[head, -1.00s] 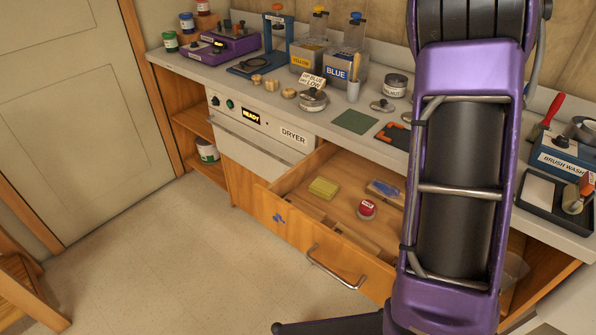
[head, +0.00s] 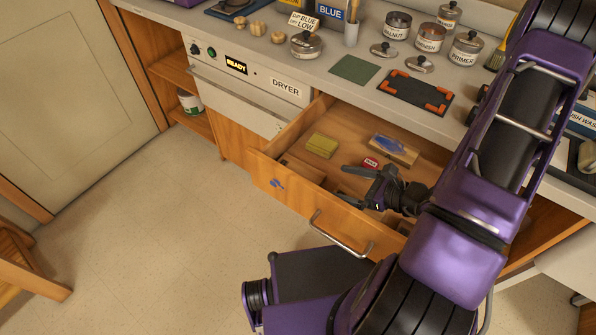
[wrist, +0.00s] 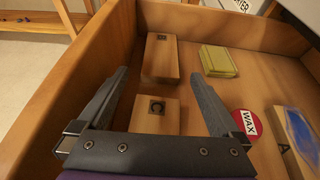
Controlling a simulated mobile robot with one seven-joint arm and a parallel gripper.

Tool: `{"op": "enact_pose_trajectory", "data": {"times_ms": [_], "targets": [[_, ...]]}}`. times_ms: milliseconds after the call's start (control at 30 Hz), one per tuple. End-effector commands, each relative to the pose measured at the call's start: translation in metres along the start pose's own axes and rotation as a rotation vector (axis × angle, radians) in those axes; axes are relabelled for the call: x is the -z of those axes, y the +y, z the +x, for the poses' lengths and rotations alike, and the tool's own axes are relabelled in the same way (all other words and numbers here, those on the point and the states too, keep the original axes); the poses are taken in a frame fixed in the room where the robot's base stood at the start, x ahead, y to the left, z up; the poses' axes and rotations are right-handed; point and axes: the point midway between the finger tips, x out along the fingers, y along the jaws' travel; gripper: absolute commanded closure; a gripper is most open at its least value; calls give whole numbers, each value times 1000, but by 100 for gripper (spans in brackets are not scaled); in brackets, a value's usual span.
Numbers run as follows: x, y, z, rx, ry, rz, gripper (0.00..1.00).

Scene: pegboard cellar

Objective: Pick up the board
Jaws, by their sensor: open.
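Wooden boards lie in the open drawer. In the wrist view, one marked C (wrist: 153,118) lies low between my fingers, and another (wrist: 160,64) with a dark label I cannot read lies just beyond. A third board, marked A (wrist: 286,148), is at the right edge with a blue patch on top; it also shows in the head view (head: 405,155). My gripper (head: 345,182) is open and empty, over the drawer near its front panel. In the wrist view its fingers (wrist: 158,76) spread either side of board C. In the head view the arm hides part of the drawer.
The drawer (head: 262,160) has raised walls around the boards. A yellow sponge-like block (head: 322,145) and a red WAX tin (head: 370,163) lie inside. The counter above holds a black tray with orange corners (head: 415,92), a green mat (head: 356,69) and several jars.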

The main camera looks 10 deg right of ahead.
Motion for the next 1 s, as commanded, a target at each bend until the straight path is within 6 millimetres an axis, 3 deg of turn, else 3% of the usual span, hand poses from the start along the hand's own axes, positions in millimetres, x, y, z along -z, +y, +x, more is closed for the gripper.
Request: {"op": "enact_pose_trajectory", "data": {"times_ms": [300,567,833,1000], "targets": [[2,1,67,-5,2,-3,0],[1,0,87,-2,2,-4,0],[0,-2,125,-5,2,-3,0],[-1,-2,136,-2,3,-3,0]]}}
